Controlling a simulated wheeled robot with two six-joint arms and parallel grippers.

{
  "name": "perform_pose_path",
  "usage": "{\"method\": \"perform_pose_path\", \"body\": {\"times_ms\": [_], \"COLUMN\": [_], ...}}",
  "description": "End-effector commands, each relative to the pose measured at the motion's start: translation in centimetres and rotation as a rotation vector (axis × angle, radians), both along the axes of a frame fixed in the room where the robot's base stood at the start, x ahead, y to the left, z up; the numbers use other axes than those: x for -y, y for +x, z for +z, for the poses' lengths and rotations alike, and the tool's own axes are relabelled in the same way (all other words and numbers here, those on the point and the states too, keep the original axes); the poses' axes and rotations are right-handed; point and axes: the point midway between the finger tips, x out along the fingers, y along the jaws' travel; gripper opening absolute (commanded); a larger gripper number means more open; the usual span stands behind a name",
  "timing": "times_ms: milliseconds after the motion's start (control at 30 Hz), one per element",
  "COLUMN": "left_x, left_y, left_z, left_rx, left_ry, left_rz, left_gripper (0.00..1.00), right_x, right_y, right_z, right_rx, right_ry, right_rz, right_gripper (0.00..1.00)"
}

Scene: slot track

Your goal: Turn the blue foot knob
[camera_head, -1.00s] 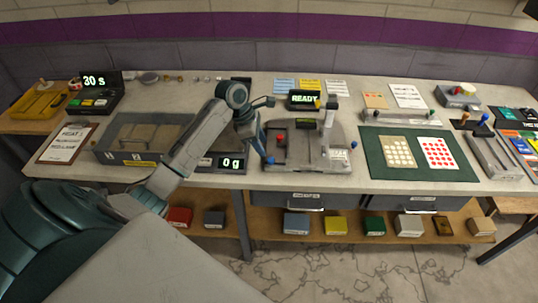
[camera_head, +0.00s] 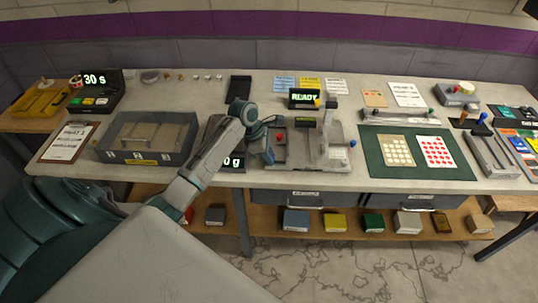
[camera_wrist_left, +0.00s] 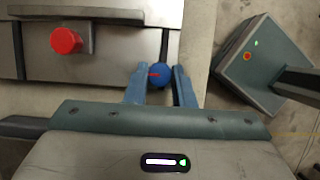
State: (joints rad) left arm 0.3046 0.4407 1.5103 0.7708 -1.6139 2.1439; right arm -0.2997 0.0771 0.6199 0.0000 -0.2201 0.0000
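The slot track device (camera_head: 310,152) sits on the bench with a red knob (camera_head: 280,136) at its left. My left gripper (camera_head: 268,153) is at the device's front left corner. In the left wrist view the blue foot knob (camera_wrist_left: 160,75), with a small red mark, sits between the fingertips of my left gripper (camera_wrist_left: 160,80). The fingers flank it closely and look shut on it. The red knob (camera_wrist_left: 66,40) shows left of it. Another blue knob (camera_head: 352,143) is at the device's right side. My right gripper is not in view.
A display reading READY (camera_head: 303,98) stands behind the device. A scale display (camera_head: 233,162) is just left, partly behind my arm. A grey bin (camera_head: 145,148) stands further left. A green mat (camera_head: 400,175) with two cards lies to the right.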

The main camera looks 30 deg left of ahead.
Motion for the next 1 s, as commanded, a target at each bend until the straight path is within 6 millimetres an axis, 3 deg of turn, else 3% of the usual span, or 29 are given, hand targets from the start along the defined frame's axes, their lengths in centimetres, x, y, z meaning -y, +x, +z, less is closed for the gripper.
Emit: {"method": "perform_pose_path", "body": {"times_ms": [267, 467, 1000], "left_x": [0.0, 0.0, 0.0], "left_y": [0.0, 0.1, 0.4], "left_z": [0.2, 0.5, 0.4], "left_rx": [0.0, -0.001, -0.001], "left_ry": [0.0, -0.002, -0.004], "left_rz": [-0.02, -0.099, -0.573], "left_gripper": [0.0, 0.0, 0.0], "right_x": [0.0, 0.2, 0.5], "right_y": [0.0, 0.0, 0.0], "right_z": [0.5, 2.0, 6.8], "right_rx": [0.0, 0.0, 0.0], "right_ry": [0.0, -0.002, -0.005], "right_rz": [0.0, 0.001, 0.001], "right_gripper": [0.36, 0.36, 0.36]}}
